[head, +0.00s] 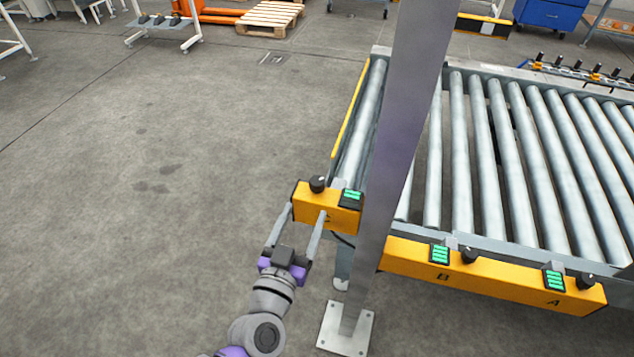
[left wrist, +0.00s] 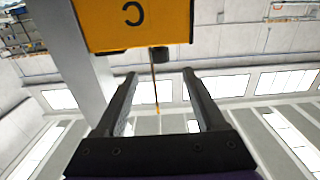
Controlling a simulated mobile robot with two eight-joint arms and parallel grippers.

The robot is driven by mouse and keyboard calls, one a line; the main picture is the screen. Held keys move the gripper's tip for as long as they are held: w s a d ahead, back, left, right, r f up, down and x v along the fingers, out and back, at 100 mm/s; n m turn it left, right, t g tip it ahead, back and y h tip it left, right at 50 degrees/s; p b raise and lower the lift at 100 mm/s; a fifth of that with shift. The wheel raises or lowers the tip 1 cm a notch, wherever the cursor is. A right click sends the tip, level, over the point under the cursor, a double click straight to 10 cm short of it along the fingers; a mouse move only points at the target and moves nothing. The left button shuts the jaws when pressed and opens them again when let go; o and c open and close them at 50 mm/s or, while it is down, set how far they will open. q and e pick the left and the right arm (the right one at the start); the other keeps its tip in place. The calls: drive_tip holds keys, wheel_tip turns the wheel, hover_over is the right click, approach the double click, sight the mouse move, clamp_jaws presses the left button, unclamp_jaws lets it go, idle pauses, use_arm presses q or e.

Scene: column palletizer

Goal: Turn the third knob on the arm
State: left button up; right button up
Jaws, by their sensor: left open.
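A yellow box marked C (head: 328,208) sits at the near left end of the roller conveyor. It carries a black knob (head: 317,184) and a green-lit display (head: 352,196). A longer yellow bar (head: 490,278) carries a knob by letter B (head: 467,254) and a knob by letter A (head: 586,282). My left gripper (head: 306,209) is open and empty, its fingers reaching up at the C box, short of the knob in the picture; I cannot tell whether they touch the box. The left wrist view shows the C box (left wrist: 135,22) upside down, with a dark knob (left wrist: 161,54) beyond the fingertips.
A grey upright post (head: 397,130) stands just right of the C box, with its foot plate (head: 346,328) on the floor. The roller conveyor (head: 490,150) fills the right side. The floor to the left is clear. A wooden pallet (head: 270,15) lies far back.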

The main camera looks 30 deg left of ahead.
sight(315, 189)
use_arm(q)
drive_tip(key=b+x, duration=0.2)
drive_tip(key=x, duration=0.6)
drive_tip(key=shift+w+f+b, duration=0.1)
drive_tip(key=shift+w+b, duration=0.15)
drive_tip(key=shift+b, duration=0.05)
drive_tip(key=shift+w+a, duration=0.2)
drive_tip(key=shift+w, duration=0.45)
drive_tip(key=shift+c, duration=0.2)
clamp_jaws()
